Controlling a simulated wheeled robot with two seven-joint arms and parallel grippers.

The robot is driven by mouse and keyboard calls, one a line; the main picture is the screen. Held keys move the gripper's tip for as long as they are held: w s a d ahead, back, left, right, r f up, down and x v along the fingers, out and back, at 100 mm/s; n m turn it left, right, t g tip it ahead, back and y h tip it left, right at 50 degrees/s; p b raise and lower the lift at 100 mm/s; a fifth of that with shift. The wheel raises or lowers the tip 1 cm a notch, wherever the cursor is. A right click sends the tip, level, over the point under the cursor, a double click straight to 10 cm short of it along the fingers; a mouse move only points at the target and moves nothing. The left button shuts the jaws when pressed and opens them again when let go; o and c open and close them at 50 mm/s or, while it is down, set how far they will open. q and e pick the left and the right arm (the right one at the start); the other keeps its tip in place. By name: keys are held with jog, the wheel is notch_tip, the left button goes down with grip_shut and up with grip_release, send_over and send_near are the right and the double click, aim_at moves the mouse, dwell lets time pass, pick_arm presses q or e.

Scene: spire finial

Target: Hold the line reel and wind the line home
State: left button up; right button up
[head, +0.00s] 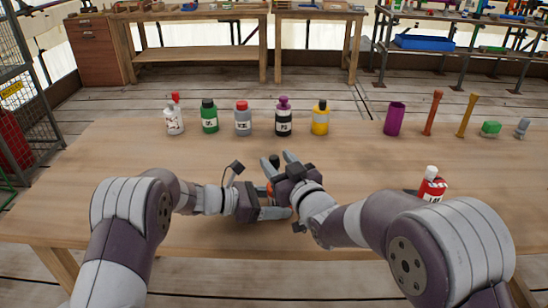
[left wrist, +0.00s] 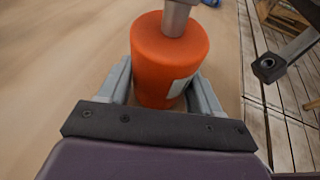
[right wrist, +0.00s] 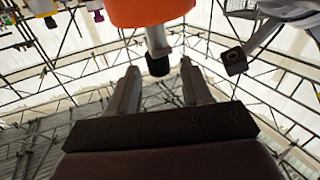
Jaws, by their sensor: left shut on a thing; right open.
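The line reel is an orange drum with a pale label patch (left wrist: 165,65), clasped between the fingers of my left gripper (left wrist: 162,88). In the head view only a sliver of the reel (head: 269,189) shows between my two hands. A grey metal crank (left wrist: 177,17) rises from its top. The right wrist view shows the orange drum (right wrist: 150,10) and the crank's dark knob (right wrist: 158,66). My right gripper (right wrist: 160,78) is open, its fingertips close around the knob's level. I cannot tell whether the knob lies fully between them.
A row of labelled bottles (head: 243,121) stands at the back of the wooden table (head: 110,155). A purple cup (head: 394,118), tall sticks (head: 433,112) and small items stand back right. A red bottle (head: 432,187) stands beyond my right forearm. The left of the table is clear.

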jog(key=shift+x, duration=1.25)
grip_shut()
jog(key=m+t+h, duration=0.1)
jog(key=h, duration=0.1)
jog(key=m+t+h, duration=0.1)
jog(key=m+h, duration=0.1)
jog(key=shift+d+r+h, duration=0.1)
jog(key=shift+d+h, duration=0.05)
jog(key=shift+h, duration=0.15)
jog(key=shift+d+m+t+h, duration=0.15)
jog(key=shift+m+h, duration=0.25)
jog(key=shift+h, duration=0.25)
jog(key=shift+d+m+t+h, duration=0.15)
jog(key=shift+m+h, duration=0.25)
jog(key=shift+h, duration=0.25)
grip_release()
jog(key=s, duration=1.2)
jog(key=shift+d+f, duration=0.25)
jog(key=shift+d, duration=0.2)
